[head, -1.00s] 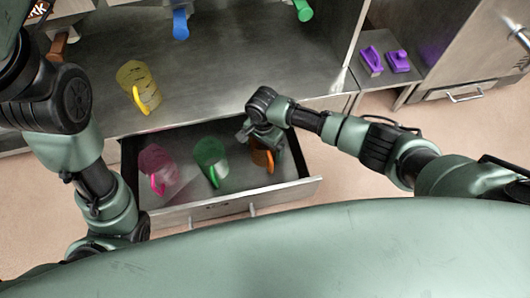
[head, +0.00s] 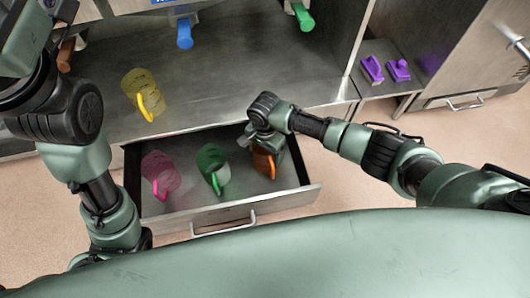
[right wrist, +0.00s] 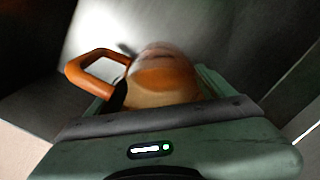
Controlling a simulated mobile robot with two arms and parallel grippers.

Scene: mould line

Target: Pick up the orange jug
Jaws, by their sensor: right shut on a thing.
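The orange jug (head: 263,163) stands in the right end of the open drawer, its handle toward the drawer front. My right gripper (head: 266,142) reaches down into the drawer and is shut on the jug. In the right wrist view the orange jug (right wrist: 165,80) sits between the fingers, with its handle out to the left. The gripper hides part of the jug. My left arm is at the left of the head view, and its fingertips are not in view.
A green jug (head: 210,162) and a pink jug (head: 158,172) stand in the same drawer (head: 215,213), left of the orange one. A yellow jug (head: 140,88) is on the steel shelf (head: 230,85) behind. Purple items (head: 398,70) lie on a ledge at right.

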